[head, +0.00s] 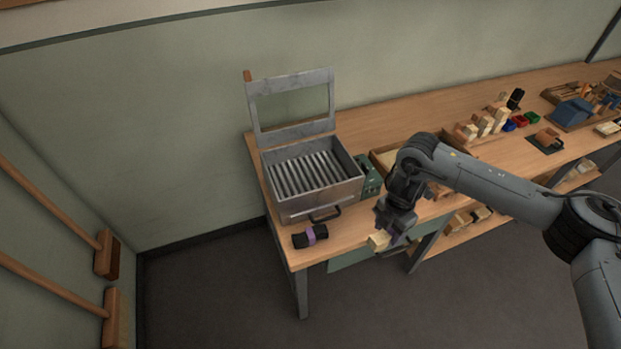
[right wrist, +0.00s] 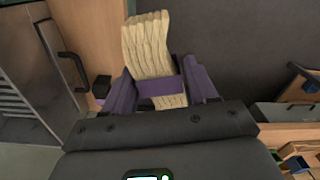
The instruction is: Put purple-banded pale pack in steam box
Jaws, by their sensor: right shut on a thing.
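The pale pack (right wrist: 149,48) with a purple band (right wrist: 160,86) is between the fingers of my right gripper (right wrist: 162,92), which is shut on it. In the head view the pale pack (head: 379,239) sticks out from my right gripper (head: 387,233) by the bench's front edge. The steam box (head: 319,200) is a grey metal box to the left of it, with its framed lid (head: 291,101) raised and ribbed slats inside. No pack shows on the slats. My left gripper is not in the head view.
A dark pack with a purple band (head: 310,236) lies on the bench (head: 282,226) in front of the steam box. A green box (head: 369,175) stands right of the steam box. Blocks, small coloured bins and tools fill the bench farther right.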

